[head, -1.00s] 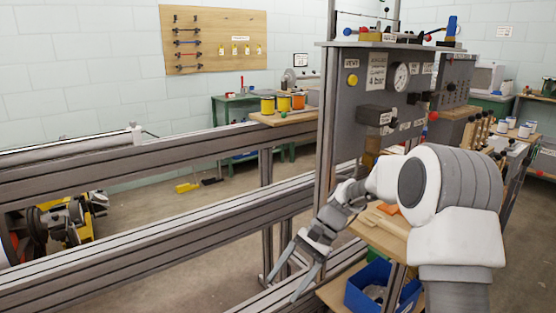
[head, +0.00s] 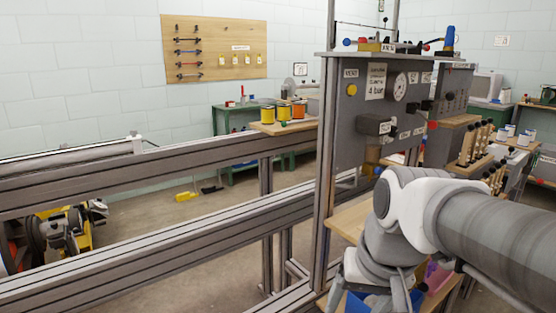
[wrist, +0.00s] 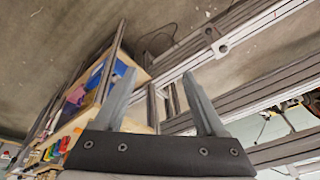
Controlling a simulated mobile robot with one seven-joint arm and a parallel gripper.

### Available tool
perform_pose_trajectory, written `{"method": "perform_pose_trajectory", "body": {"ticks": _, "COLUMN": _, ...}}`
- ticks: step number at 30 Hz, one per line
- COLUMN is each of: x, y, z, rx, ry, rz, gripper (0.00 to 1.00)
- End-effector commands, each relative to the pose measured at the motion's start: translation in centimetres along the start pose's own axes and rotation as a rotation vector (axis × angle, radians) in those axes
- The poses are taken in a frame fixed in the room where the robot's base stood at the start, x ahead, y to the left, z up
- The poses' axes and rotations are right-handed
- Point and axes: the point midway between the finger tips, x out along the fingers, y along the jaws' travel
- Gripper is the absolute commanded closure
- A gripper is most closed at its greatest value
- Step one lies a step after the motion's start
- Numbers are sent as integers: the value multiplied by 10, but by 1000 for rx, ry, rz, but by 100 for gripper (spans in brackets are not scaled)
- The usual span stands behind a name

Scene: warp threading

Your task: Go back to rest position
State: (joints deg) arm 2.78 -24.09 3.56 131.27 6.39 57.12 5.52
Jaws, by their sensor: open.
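My gripper (wrist: 158,74) shows in the wrist view with its two grey fingers spread apart and nothing between them. In the head view my arm is folded at the lower right, and its far end drops toward the bottom edge beside the frame post. The fingers cannot be made out clearly there. The gripper holds nothing.
A grey control panel (head: 350,152) stands just behind my arm. Metal frame rails (head: 150,175) run across the left. A wooden shelf (head: 350,218) and a blue bin (head: 357,301) lie close to my arm. Yellow and orange spools (head: 283,112) stand on a ledge.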

Motion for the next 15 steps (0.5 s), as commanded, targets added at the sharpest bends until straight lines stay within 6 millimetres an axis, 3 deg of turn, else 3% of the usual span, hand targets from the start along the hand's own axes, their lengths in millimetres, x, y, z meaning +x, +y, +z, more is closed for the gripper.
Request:
{"method": "perform_pose_trajectory", "body": {"ticks": 11, "x": -20, "y": 31, "z": 48, "rx": -150, "ry": 228, "rz": 55, "gripper": 27}}
{"method": "perform_pose_trajectory", "body": {"ticks": 15, "x": -56, "y": 27, "z": 37, "rx": -151, "ry": 223, "rz": 57, "gripper": 27}}
